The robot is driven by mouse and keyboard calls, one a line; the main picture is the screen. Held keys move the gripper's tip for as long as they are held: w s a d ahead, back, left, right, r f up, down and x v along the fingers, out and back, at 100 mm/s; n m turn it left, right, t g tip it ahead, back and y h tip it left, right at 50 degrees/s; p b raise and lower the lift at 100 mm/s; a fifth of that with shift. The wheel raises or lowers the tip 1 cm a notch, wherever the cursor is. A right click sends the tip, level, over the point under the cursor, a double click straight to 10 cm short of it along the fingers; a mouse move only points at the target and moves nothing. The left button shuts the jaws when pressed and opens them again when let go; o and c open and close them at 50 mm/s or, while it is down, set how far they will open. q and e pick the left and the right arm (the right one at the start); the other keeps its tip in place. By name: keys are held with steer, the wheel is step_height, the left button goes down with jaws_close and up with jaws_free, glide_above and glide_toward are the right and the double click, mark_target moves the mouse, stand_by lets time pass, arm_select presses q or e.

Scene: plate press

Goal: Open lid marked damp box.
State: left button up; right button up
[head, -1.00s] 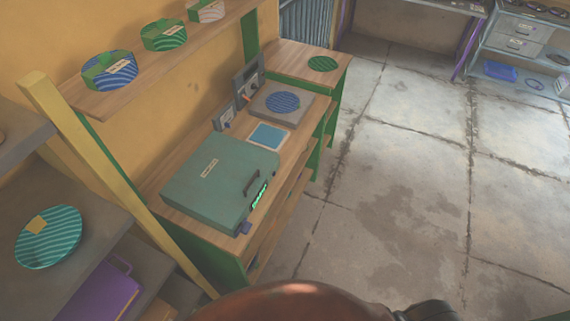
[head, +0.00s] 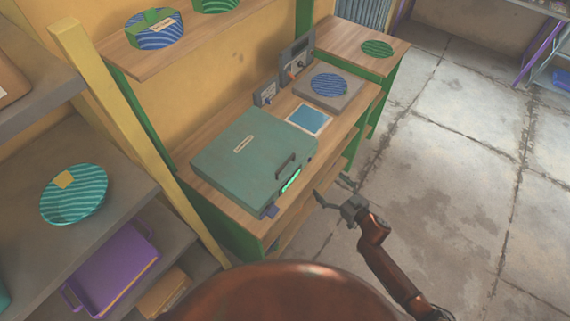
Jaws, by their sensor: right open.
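The damp box (head: 232,150) is a flat teal-green case with a pale label on its lid, a dark handle (head: 285,164) and a glowing green strip on its front side. It stands on the wooden bench, and its lid is down. My right gripper (head: 333,194) is open and empty, apart from the box, to the right of its front side and just off the bench's front edge. My left gripper is not in the head view.
A blue-topped pad (head: 309,119) and a grey press plate with a blue striped disc (head: 329,84) lie behind the box. A yellow post (head: 112,110) and a shelf with a teal striped plate (head: 75,196) stand at left. The floor at right is clear.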

mark_target(285, 163)
steer(key=shift+o, duration=0.7)
steer(key=s+a+r+n+g+y, duration=0.1)
steer(key=a+r+y, duration=0.3)
steer(key=a+r, duration=0.4)
step_height(285, 163, up, 2)
steer(key=shift+s+r+n, duration=0.2)
steer(key=shift+s+n, duration=0.25)
steer(key=shift+n, duration=0.45)
steer(key=shift+n+g+y, duration=0.6)
steer(key=shift+g+y, duration=0.1)
steer(key=shift+y, duration=0.2)
steer(key=a+r, duration=0.1)
steer(key=a, duration=0.2)
steer(key=w+a+r, duration=0.1)
steer(key=a, duration=0.1)
steer(key=w+a+r+b, duration=0.1)
steer(key=a+r, duration=0.1)
steer(key=a, duration=0.1)
steer(key=shift+a, duration=0.3)
steer(key=shift+w+a, duration=0.25)
steer(key=shift+a, duration=0.15)
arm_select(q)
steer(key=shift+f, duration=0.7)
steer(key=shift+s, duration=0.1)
arm_select(e)
steer(key=shift+c, duration=0.7)
